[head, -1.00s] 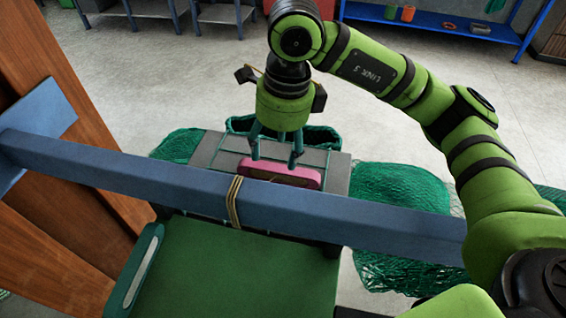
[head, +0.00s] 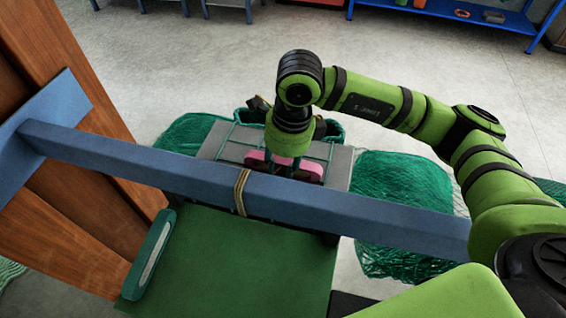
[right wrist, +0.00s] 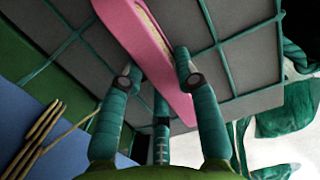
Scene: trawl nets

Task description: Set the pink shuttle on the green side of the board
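The pink shuttle (head: 311,167) lies on the grey side (head: 338,171) of the board, beyond the blue beam. In the right wrist view the shuttle (right wrist: 150,45) is a long pink piece with a pale strip along it. My right gripper (right wrist: 157,72) is down at the shuttle with its fingers apart, one on each side. The right finger seems to touch or overlap the shuttle's edge; a gap shows at the left finger. My left gripper is not in view.
A blue beam (head: 320,208) with a yellow tie (head: 241,192) crosses above the board between its two sides. A teal piece with a pale strip (head: 150,254) lies at the green side's left edge. Green nets (head: 405,185) lie around; green cords cross the grey side.

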